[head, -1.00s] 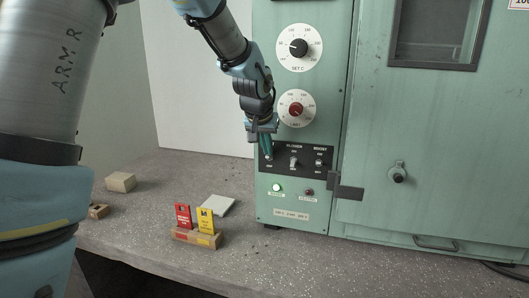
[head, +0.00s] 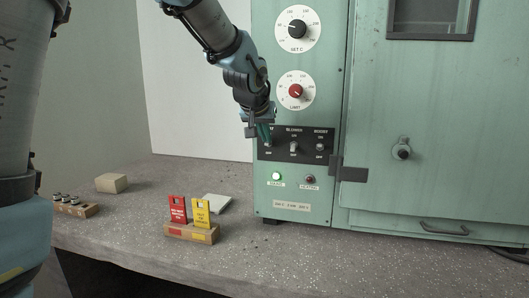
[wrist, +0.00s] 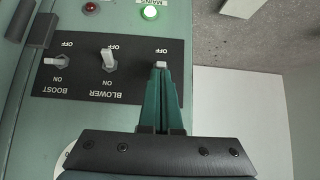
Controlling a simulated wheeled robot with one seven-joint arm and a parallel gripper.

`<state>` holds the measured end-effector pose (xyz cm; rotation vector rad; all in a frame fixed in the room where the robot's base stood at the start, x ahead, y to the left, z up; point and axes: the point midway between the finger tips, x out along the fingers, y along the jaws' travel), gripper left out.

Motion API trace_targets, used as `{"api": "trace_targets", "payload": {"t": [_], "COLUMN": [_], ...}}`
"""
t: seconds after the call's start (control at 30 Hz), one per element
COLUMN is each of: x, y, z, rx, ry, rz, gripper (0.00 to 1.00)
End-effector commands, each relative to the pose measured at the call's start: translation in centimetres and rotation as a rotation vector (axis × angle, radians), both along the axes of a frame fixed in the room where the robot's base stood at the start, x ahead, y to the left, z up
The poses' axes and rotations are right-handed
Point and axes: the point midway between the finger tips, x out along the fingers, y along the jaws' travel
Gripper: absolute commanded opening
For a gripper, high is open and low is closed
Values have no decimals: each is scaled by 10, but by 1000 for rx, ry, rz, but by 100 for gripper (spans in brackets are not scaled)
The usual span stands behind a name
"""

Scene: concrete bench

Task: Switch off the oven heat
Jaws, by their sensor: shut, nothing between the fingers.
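The green oven cabinet (head: 440,110) has a black switch panel (head: 296,158). Its middle switch, labelled BLOWER (head: 293,147), and right switch, BOOST (head: 319,147), show clearly. My gripper (head: 267,143) is shut and empty, with its teal fingertips at the left switch. In the wrist view, where the panel is upside down, the fingertips (wrist: 161,72) are right at that switch's pale lever tip (wrist: 161,64), beside its OFF mark. The fingers hide its label and most of the lever. Below, the MAINS lamp (head: 277,176) glows green and the HEATING lamp (head: 309,180) looks dull red.
Above the panel are the SET C dial (head: 298,29) and red-knobbed LIMIT dial (head: 295,91). On the bench (head: 130,230), a wooden block (head: 190,233) holds a red tag (head: 177,209) and a yellow tag (head: 202,212). A door latch (head: 350,173) juts out right of the panel.

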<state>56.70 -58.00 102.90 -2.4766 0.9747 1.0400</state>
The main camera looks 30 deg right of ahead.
Motion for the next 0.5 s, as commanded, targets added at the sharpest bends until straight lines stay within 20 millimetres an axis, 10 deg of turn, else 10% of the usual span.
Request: {"api": "trace_targets", "payload": {"t": [0.5], "x": [-3], "y": [3], "z": [-5], "rx": [-92], "ry": [-99], "rz": [0], "gripper": [0]}}
